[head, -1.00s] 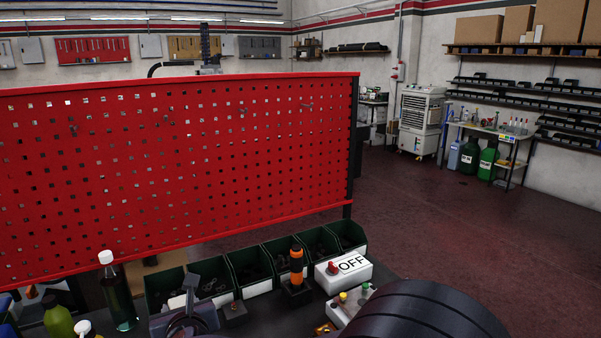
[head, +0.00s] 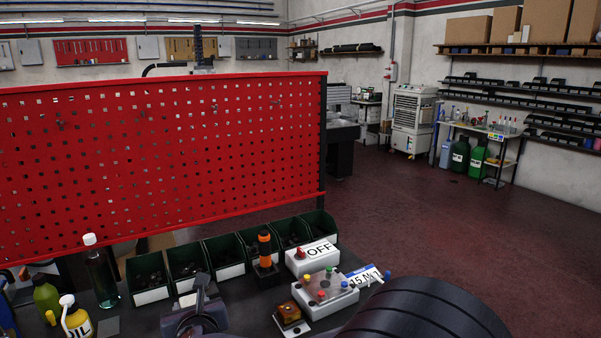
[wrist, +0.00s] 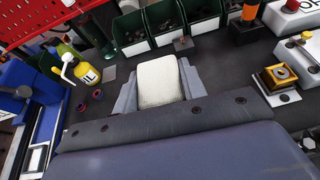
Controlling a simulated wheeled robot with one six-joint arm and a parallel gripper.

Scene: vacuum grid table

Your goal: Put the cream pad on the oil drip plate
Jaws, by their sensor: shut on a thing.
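My gripper (wrist: 157,88) is shut on the cream pad (wrist: 158,78), a pale block with rounded corners, held between the two grey jaws in the wrist view. I cannot tell its exact height above the dark table. A small flat grey plate (wrist: 108,74), which looks like the oil drip plate, lies left of the pad, beside the yellow oil bottle (wrist: 85,72). In the head view the plate (head: 108,326) shows at the lower left, right of the oil bottle (head: 78,320). The pad cannot be made out in the head view.
Green bins (head: 188,264) line the table's back edge below the red pegboard (head: 150,160). A tall dark bottle (head: 100,275) stands behind the plate. A screwdriver holder (head: 265,252), an OFF switch box (head: 312,255) and a button box (head: 325,292) stand to the right.

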